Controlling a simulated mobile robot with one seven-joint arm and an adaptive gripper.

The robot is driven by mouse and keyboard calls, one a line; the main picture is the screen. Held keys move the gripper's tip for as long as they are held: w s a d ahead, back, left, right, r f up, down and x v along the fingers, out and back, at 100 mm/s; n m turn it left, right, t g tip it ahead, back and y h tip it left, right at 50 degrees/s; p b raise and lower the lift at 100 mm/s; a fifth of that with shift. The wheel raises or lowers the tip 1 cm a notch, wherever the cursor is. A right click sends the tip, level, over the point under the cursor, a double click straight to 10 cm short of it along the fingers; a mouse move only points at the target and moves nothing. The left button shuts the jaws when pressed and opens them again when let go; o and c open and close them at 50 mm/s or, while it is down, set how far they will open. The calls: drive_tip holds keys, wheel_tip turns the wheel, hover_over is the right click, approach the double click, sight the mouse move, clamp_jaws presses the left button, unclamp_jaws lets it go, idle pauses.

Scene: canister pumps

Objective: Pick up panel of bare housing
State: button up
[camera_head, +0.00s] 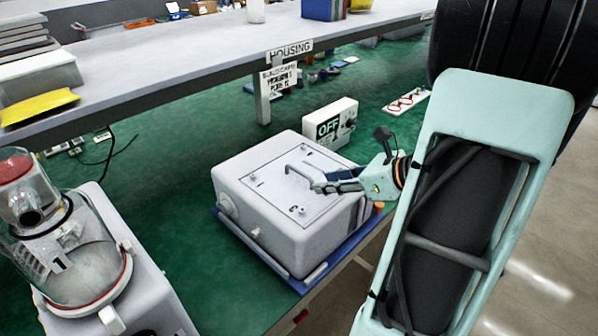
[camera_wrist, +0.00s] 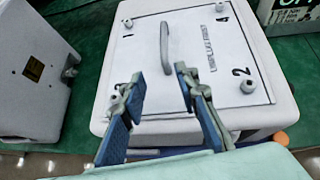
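The bare housing (camera_head: 285,205) is a white-grey box on a blue mat (camera_head: 262,255) at the bench edge. Its panel (camera_head: 275,192) lies on top, with a bent handle (camera_head: 303,174) and small corner knobs. In the wrist view the panel (camera_wrist: 200,60) shows printed numbers and the upright handle (camera_wrist: 164,48). My gripper (camera_head: 318,186) comes in from the right over the panel. In the wrist view my gripper (camera_wrist: 181,70) is open, its blue-padded fingers apart with nothing between them. The handle lies beyond the fingertips, near the left one, and looks untouched.
A canister pump (camera_head: 75,250) stands at left. A shelf (camera_head: 200,50) with a HOUSING sign (camera_head: 290,50) runs above the green bench top (camera_head: 165,190), which is clear left of the housing.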

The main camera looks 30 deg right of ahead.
sight(297, 169)
drive_tip(key=m+t, duration=0.1)
drive_tip(key=w+d+m+t, duration=0.1)
drive_tip(key=shift+r+m, duration=0.4)
drive_tip(key=shift+w+a, duration=0.1)
drive_tip(key=shift+w, duration=0.15)
drive_tip(key=x, duration=0.4)
drive_tip(key=shift+w+a, duration=0.15)
drive_tip(key=shift+w, duration=0.15)
drive_tip(key=x, duration=0.5)
drive_tip(key=shift+w+a+r, duration=0.1)
drive_tip(key=shift+w+a, duration=0.15)
drive_tip(key=shift+a, duration=0.1)
clamp_jaws()
